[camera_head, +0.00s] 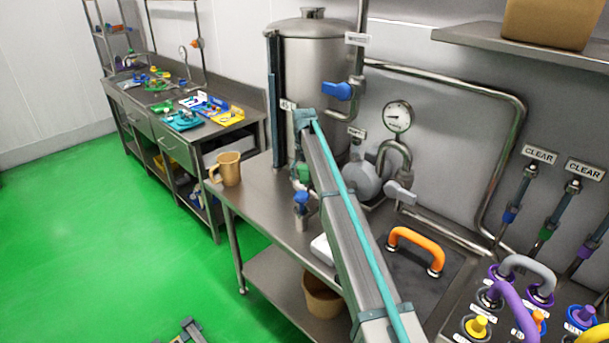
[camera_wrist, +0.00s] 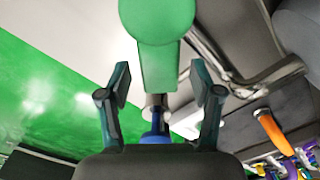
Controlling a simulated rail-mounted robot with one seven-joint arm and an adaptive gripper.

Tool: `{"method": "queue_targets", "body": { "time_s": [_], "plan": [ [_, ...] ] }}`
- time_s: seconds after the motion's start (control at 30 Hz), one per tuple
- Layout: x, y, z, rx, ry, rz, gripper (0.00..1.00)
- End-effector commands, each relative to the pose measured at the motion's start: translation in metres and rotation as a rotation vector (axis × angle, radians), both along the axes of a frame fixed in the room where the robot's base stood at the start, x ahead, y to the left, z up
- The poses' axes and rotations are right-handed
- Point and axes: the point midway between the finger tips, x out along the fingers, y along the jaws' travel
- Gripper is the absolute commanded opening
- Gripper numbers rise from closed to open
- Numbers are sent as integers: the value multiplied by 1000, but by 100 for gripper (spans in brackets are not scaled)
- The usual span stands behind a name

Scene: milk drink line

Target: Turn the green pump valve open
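The green pump valve (camera_wrist: 158,20) fills the top middle of the wrist view, with a round end and a straight handle (camera_wrist: 160,66) running down from it. In the head view a small green part (camera_head: 304,172) shows beside the pump, partly covered by my arm. My gripper (camera_wrist: 160,78) is open, with one finger on each side of the handle's lower end. Gaps show between the fingers and the handle; I cannot tell the depth between them. In the head view my arm hides most of this area, and I cannot make out the fingers.
A blue-topped fitting (camera_head: 301,198) stands below the green part. A blue tank valve (camera_head: 338,91), a white-handled valve (camera_head: 400,193) and pipes are nearby. An orange handle (camera_head: 416,245) rises from the counter at right. A tan mug (camera_head: 229,169) stands at the counter's left end.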

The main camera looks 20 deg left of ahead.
Motion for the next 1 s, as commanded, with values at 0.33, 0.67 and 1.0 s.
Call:
{"method": "queue_targets", "body": {
  "time_s": [0.33,0.67,1.0],
  "plan": [
    [0,0,9,1,0,0,65],
    [1,1,65,1,-1,0,65],
    [0,0,113,0,0,0,65]
  ]
}}
